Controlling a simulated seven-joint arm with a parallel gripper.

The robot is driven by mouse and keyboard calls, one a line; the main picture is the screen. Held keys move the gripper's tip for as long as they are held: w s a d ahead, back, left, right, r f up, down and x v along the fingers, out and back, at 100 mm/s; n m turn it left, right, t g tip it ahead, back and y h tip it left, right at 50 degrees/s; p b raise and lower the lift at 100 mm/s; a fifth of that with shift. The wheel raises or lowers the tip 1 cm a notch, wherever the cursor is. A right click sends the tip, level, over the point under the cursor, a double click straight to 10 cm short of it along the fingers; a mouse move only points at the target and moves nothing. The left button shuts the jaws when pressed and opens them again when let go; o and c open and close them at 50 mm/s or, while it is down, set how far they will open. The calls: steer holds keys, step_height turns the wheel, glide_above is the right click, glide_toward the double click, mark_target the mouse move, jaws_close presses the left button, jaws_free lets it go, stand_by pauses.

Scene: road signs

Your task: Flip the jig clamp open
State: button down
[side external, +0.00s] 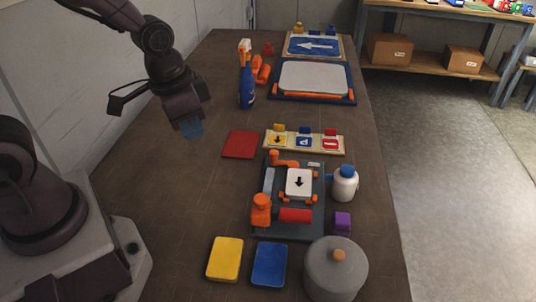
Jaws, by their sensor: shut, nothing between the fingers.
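The jig (288,229) is a dark grey plate in the middle of the near half of the table. A white sign plate with a black arrow (299,183) lies on it between small orange holders. An orange clamp body (261,209) stands at the jig's near left corner, with a red bar (295,215) lying to the right beside it. Another orange piece (284,160) is at the jig's far edge. I cannot tell exactly how the clamp's parts join. My gripper (192,131) is shut and empty, in the air left of and beyond the jig, apart from it.
A red plate (240,144), a sign rack (316,148), a white bottle with a blue cap (345,183) and a purple block (342,222) surround the jig. Yellow (225,259) and blue (270,264) plates and a grey pot (336,268) stand nearer. A spray bottle (247,83) stands farther back.

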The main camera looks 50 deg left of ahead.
steer(key=w+f+m+t, duration=0.4)
steer(key=w+f+m, duration=0.3)
steer(key=w, duration=0.2)
steer(key=shift+d+f, duration=0.2)
steer(key=shift+d, duration=0.2)
steer(key=shift+f, duration=0.1)
glide_toward(279, 165)
steer(key=shift+s+d+f, duration=0.9)
steer(key=shift+d+f, duration=0.1)
steer(key=shift+f, duration=0.05)
steer(key=w+a, duration=0.1)
steer(key=w+a+f, duration=0.1)
steer(key=w, duration=0.1)
steer(key=shift+w+f, duration=0.15)
steer(key=shift+f, duration=0.05)
steer(key=shift+w+a, duration=0.1)
steer(key=shift+w, duration=0.1)
steer(key=shift+h, duration=0.3)
